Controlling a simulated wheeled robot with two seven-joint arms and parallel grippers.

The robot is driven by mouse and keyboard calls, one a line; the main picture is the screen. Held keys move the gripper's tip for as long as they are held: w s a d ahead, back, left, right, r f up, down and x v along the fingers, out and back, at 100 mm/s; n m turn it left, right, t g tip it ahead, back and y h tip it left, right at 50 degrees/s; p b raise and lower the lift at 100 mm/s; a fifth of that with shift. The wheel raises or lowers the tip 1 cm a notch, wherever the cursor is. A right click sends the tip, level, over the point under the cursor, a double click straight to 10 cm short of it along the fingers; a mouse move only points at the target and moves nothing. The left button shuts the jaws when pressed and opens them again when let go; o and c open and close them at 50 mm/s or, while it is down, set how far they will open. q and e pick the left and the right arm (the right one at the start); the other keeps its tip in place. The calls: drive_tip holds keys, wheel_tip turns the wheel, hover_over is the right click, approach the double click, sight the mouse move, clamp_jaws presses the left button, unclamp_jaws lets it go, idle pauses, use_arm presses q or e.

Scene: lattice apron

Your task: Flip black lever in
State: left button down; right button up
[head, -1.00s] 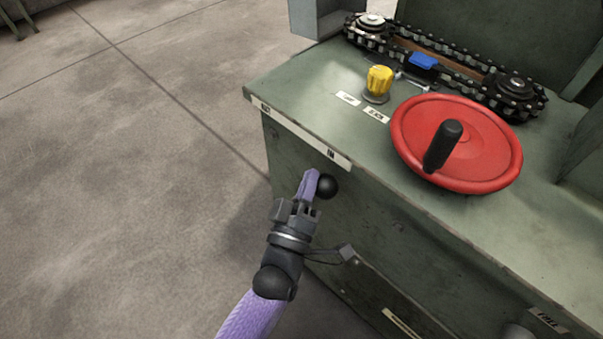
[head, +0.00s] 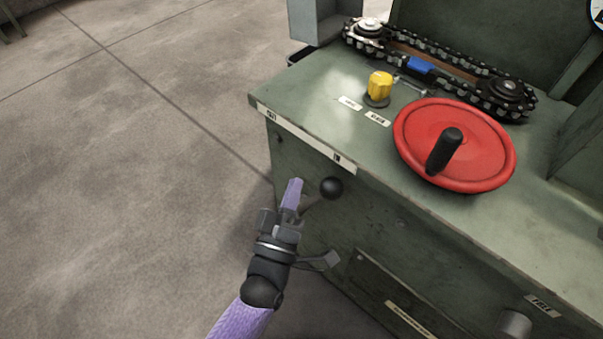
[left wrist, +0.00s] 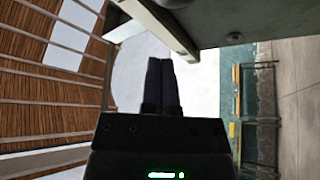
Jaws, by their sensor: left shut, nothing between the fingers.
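The black lever ends in a round black ball knob (head: 331,187) on the front face of the green machine, just below the right end of the label strip (head: 305,140). Part of its shaft shows left of the knob. My left gripper (head: 294,188), with purple fingers, is shut and empty. Its fingertips are just left of the knob in the head view, with a small gap between. In the left wrist view the dark fingers (left wrist: 161,85) are together, and I cannot make out the lever. My right gripper is not in view.
The green machine top (head: 330,85) carries a red handwheel (head: 490,150) with a black handle, a yellow knob (head: 380,86), and a chain (head: 440,55) with a blue block (head: 420,65). Its edge overhangs the front face. Concrete floor (head: 110,180) at left is clear.

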use_arm(q)
drive_tip(key=v, duration=0.6)
drive_tip(key=shift+s+p, duration=0.25)
drive_tip(key=shift+p, duration=0.1)
drive_tip(key=shift+d, duration=0.1)
